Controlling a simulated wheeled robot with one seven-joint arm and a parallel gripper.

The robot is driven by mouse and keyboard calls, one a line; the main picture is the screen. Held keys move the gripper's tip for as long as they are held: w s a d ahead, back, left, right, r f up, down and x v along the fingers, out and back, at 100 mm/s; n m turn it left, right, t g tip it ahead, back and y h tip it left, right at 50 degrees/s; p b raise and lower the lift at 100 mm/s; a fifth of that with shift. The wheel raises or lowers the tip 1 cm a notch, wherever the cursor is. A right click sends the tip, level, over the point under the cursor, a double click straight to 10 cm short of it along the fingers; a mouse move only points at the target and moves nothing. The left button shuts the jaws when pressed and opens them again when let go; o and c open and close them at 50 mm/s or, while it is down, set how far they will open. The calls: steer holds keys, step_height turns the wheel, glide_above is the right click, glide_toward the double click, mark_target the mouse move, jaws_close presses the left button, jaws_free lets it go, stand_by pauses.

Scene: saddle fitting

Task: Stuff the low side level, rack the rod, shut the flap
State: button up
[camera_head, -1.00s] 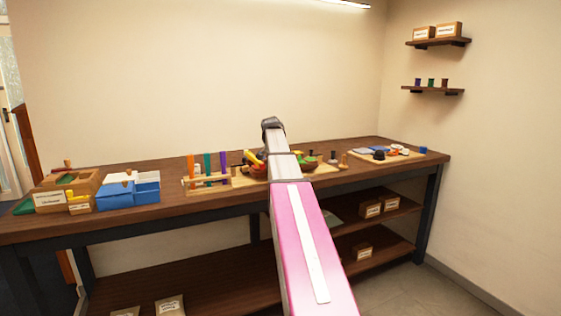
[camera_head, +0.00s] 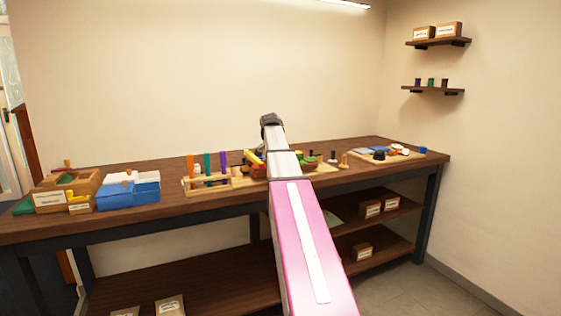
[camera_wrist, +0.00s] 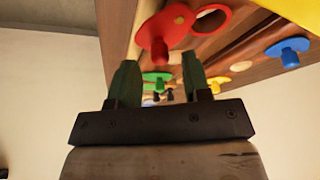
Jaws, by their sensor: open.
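My gripper (camera_wrist: 159,78) shows in the wrist view with its two green fingers apart and nothing between them. In the head view my pink and white arm hides it and the bench behind. Upright orange (camera_head: 190,166), teal (camera_head: 208,165) and purple (camera_head: 223,163) rods stand in a wooden rack left of my arm. In the wrist view a red knobbed piece (camera_wrist: 160,34), a green piece (camera_wrist: 157,79) and blue-knobbed pieces (camera_wrist: 290,54) lie on the wooden surface beyond the fingers. I cannot make out the saddle, its low side or the flap.
A blue box (camera_head: 130,192) and a wooden box (camera_head: 50,198) stand at the bench's left. A board with small parts (camera_head: 385,154) lies at the right. Small pegs (camera_head: 333,156) stand right of my arm. Wall shelves (camera_head: 438,43) are at the upper right.

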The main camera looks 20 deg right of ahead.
steer(key=v, duration=0.9)
steer(key=shift+s, duration=0.1)
